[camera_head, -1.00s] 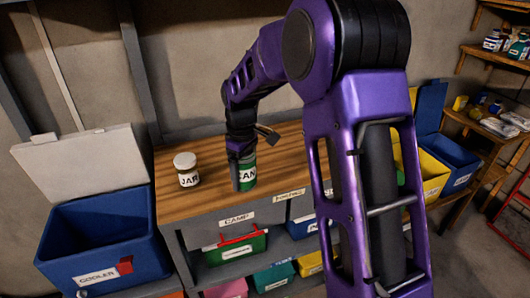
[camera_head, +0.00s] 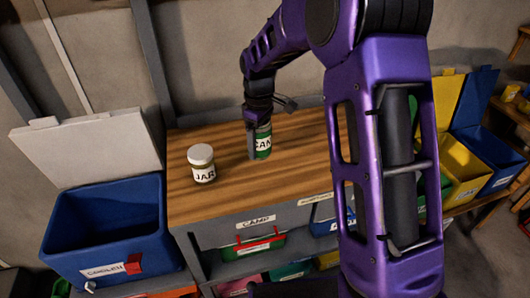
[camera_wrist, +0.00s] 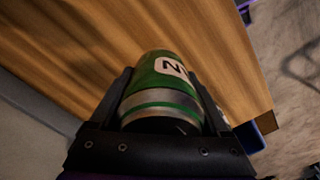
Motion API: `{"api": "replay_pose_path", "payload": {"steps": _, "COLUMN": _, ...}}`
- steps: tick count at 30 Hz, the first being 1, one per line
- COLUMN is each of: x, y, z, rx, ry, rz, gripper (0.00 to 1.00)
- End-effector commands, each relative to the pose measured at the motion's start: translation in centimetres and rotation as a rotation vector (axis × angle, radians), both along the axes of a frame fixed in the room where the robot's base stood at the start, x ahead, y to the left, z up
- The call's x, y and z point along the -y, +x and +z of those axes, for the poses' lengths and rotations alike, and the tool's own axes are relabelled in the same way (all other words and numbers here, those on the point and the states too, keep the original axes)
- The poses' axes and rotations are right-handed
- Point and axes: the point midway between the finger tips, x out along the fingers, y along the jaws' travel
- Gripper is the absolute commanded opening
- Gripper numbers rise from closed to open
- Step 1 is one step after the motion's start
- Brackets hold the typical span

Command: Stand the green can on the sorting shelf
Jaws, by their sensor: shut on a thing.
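The green can (camera_head: 263,143) has a white label reading CAN. It is upright at the wooden top of the sorting shelf (camera_head: 215,207), behind and right of the jar. My gripper (camera_head: 258,128) is shut on the can from above, with its fingers along the can's sides. In the wrist view the can (camera_wrist: 160,85) sits between the two dark fingers (camera_wrist: 165,112), with wood beyond it. I cannot tell whether the can's base touches the wood or is slightly above it.
A white-lidded jar (camera_head: 202,165) stands on the wooden top, left of the can. An open blue cooler (camera_head: 108,228) is at the left. Lower shelves hold several coloured bins, including a green one (camera_head: 252,247). Yellow (camera_head: 465,178) and blue bins are at the right.

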Motion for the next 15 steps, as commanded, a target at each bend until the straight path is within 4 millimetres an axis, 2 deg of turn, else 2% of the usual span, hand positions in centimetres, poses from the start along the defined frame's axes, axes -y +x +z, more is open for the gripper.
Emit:
{"api": "replay_pose_path", "payload": {"steps": 5, "x": 0.0, "y": 0.0, "z": -1.4, "rx": -0.001, "ry": 0.000, "rz": 0.000, "gripper": 0.29}}
{"api": "replay_pose_path", "payload": {"steps": 12, "x": 0.0, "y": 0.0, "z": -4.5, "rx": -0.001, "ry": 0.000, "rz": 0.000, "gripper": 0.29}}
{"api": "replay_pose_path", "payload": {"steps": 15, "x": 0.0, "y": 0.0, "z": -4.6, "rx": 0.002, "ry": 0.000, "rz": 0.000, "gripper": 0.29}}
